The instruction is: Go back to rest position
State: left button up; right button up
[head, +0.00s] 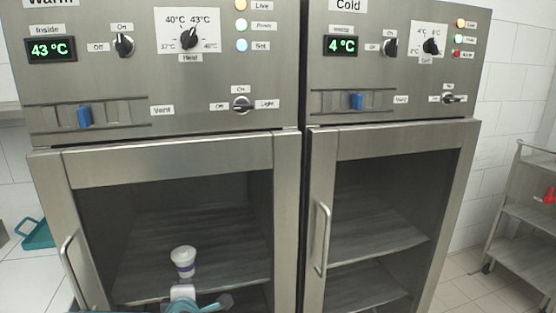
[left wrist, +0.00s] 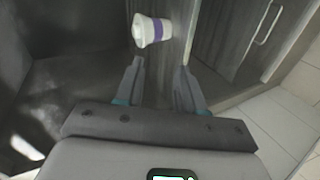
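A white cup with a purple band (head: 183,262) stands upright inside the warm cabinet, on or just above its shelf (head: 235,262). The cup also shows in the left wrist view (left wrist: 152,31), just beyond the fingertips. My left gripper (left wrist: 158,66) is open, its two fingers apart with nothing between them. In the head view the gripper (head: 196,300) is low at the bottom edge, just below and in front of the cup, only partly visible. My right gripper is in neither view.
The warm cabinet's frame (head: 285,220) and handle (head: 70,270) border the opening. The cold cabinet (head: 390,150) stands to the right with empty shelves. A metal cart (head: 525,212) stands at far right. A teal object (head: 38,234) lies on the white surface at left.

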pick_arm(q)
jog(key=s+d+f+m+g+h+p, duration=0.1)
jog(key=s+f+m+g+h, duration=0.2)
jog(key=s+f, duration=0.7)
jog(key=s+d+f+m+g+h, duration=0.1)
jog(key=s+f+m+g, duration=0.35)
jog(key=f, duration=0.95)
jog(key=s+d+f+m+g+h, duration=0.2)
jog(key=s+d+m, duration=0.2)
jog(key=s, duration=0.5)
jog(key=s+d+f+m+g+h, duration=0.1)
jog(key=s+d+m, duration=0.3)
jog(key=s, duration=0.6)
jog(key=shift+s+f+m+g+h, duration=0.15)
jog(key=shift+f+m+g+h, duration=0.35)
jog(key=shift+m, duration=0.75)
